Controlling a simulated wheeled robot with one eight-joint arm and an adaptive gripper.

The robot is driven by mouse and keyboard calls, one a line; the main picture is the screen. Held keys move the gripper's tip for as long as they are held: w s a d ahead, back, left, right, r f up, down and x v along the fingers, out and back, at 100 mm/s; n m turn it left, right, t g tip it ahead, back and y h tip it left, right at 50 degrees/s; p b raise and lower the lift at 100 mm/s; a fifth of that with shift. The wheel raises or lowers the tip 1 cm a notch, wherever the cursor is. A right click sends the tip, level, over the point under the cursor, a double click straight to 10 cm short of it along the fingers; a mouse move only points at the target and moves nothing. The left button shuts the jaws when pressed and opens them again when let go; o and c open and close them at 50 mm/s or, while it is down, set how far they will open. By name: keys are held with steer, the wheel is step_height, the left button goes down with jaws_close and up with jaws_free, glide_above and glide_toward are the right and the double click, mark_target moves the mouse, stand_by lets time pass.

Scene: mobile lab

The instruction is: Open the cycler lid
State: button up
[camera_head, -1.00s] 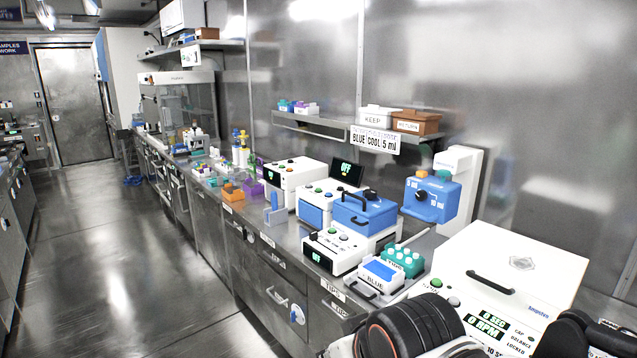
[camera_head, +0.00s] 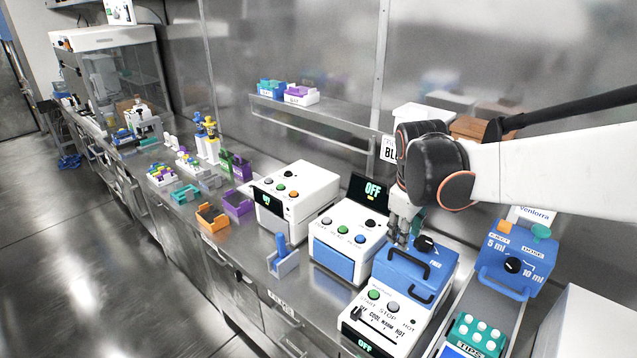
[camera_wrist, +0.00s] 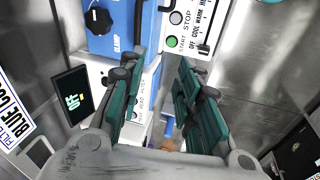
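The cycler is a white unit with a blue lid (camera_head: 425,275). The lid looks closed and carries a black bar handle (camera_head: 408,264) and a black clamp knob (camera_head: 424,243). Its front panel (camera_head: 372,318) has START and STOP buttons and a display reading OFF. My gripper (camera_head: 401,240) points down above the lid's rear left part, near the handle. In the wrist view its two green fingers (camera_wrist: 163,60) are apart with nothing between them. There the blue lid (camera_wrist: 110,40) shows beyond the left finger, with the clamp knob. Contact with the handle cannot be told.
A white unit with a blue front (camera_head: 332,262) and a dark OFF screen (camera_head: 371,190) stand left of the cycler. A blue pipette device (camera_head: 514,265) and a teal tip rack (camera_head: 476,335) are at right. A shelf (camera_head: 315,122) runs along the wall.

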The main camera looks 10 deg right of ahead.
steer(key=w+d+r+p, duration=0.1)
steer(key=w+d+p, duration=0.1)
steer(key=w+d, duration=0.1)
steer(key=n+g+b, duration=0.1)
steer(key=b, duration=0.2)
glide_toward(410, 257)
steer(key=f, duration=0.5)
steer(key=w+d+f, duration=0.1)
steer(key=f, duration=0.2)
jaws_close()
